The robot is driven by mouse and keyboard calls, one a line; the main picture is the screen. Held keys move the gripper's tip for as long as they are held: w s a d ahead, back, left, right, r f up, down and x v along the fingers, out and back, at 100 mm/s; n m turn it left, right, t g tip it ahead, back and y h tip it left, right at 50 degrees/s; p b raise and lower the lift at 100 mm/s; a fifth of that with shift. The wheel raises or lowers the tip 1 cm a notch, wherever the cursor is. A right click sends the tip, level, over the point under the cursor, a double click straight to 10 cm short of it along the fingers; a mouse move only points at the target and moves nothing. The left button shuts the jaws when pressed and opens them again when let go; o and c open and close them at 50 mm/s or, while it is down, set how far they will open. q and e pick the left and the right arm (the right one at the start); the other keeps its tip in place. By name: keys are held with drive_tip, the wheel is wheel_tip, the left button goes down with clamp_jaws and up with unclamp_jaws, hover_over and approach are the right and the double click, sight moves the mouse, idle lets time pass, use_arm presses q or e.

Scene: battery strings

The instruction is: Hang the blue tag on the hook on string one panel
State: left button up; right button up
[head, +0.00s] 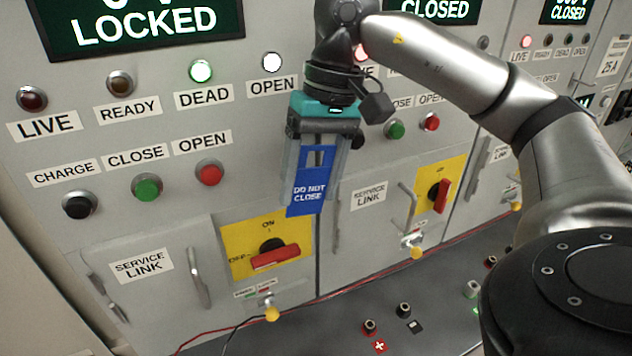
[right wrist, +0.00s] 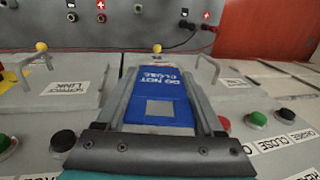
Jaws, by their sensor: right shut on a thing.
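My right gripper (head: 310,185) points down in front of the panels and is shut on the blue tag (head: 306,200). The tag reads DO NOT CLOSE and has a rectangular slot near its upper end. In the right wrist view the tag (right wrist: 160,95) lies between the two fingers. The left panel (head: 150,228) has a LOCKED display and a red rotary switch (head: 275,258) on a yellow plate. The tag hangs to the upper right of this switch, near the seam with the neighbouring panel. I cannot clearly make out a hook. My left gripper is not in view.
Service-link doors with handles (head: 199,278) stick out from the panels. Yellow knobs (head: 271,314) sit below the switches. Push buttons (head: 147,187) line the left panel. A dark ledge (head: 440,325) with sockets and red and black leads runs along the bottom.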

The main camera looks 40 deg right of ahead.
drive_tip(key=w, duration=0.2)
drive_tip(key=w+d+p, duration=0.1)
drive_tip(key=w+f+p, duration=0.1)
drive_tip(key=w, duration=0.1)
drive_tip(key=shift+w+d, duration=0.3)
drive_tip(key=shift+d, duration=0.1)
drive_tip(key=shift+r, duration=0.1)
idle(0.8)
drive_tip(key=o, duration=1.3)
